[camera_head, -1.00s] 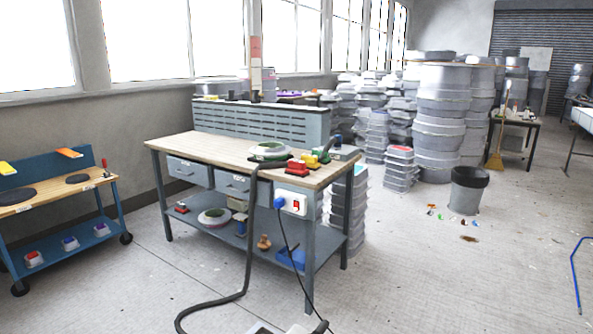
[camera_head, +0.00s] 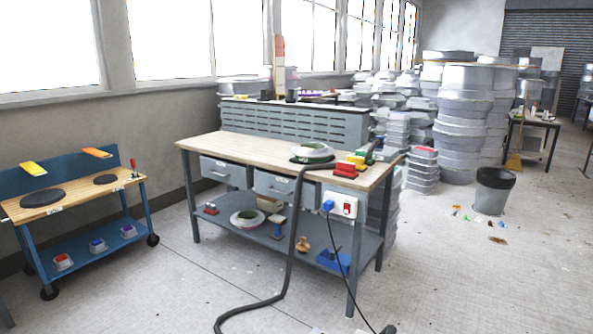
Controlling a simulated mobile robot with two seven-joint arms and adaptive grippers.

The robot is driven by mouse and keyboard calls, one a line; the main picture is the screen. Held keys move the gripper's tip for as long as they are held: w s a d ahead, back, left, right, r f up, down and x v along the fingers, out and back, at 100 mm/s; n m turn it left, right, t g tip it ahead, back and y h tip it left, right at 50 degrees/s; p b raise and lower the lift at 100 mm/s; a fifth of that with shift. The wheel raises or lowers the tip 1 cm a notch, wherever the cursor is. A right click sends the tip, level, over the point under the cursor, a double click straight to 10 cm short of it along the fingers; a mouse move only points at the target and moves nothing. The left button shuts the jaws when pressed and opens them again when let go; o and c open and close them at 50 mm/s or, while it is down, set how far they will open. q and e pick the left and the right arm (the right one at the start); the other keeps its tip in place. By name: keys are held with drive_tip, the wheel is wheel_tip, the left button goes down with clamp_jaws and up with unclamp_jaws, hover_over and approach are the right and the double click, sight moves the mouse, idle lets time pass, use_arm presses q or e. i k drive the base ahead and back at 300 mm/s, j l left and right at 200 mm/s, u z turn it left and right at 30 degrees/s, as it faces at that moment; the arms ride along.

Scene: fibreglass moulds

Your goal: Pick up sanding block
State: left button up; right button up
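No object is clearly recognisable as the sanding block at this distance. Small red (camera_head: 345,169) and yellow (camera_head: 356,160) blocks sit together near the right end of the wooden-topped workbench (camera_head: 240,148). A round green-and-white object (camera_head: 312,150) lies beside them on a dark pad. Neither of my grippers shows in the view.
A grey hose (camera_head: 289,250) drops from the bench top to the floor in front. A black cable (camera_head: 342,265) hangs from the socket box (camera_head: 343,205). A dark bin (camera_head: 494,190) and stacked grey moulds (camera_head: 463,110) stand at the right. The right foreground floor is mostly clear.

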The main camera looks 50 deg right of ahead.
sight(343, 169)
drive_tip(key=i+j, duration=0.2)
drive_tip(key=i, duration=0.35)
drive_tip(key=i+j+z, duration=0.1)
drive_tip(key=i, duration=0.4)
drive_tip(key=i+j, duration=0.3)
drive_tip(key=i, duration=0.25)
drive_tip(key=i+l+z, duration=0.25)
drive_tip(key=i+z, duration=0.2)
drive_tip(key=i+l+z, duration=0.1)
drive_tip(key=i+z, duration=0.25)
drive_tip(key=z, duration=0.15)
drive_tip(key=i+z, duration=0.45)
drive_tip(key=i+j+z, duration=0.25)
drive_tip(key=z, duration=0.25)
drive_tip(key=i, duration=0.1)
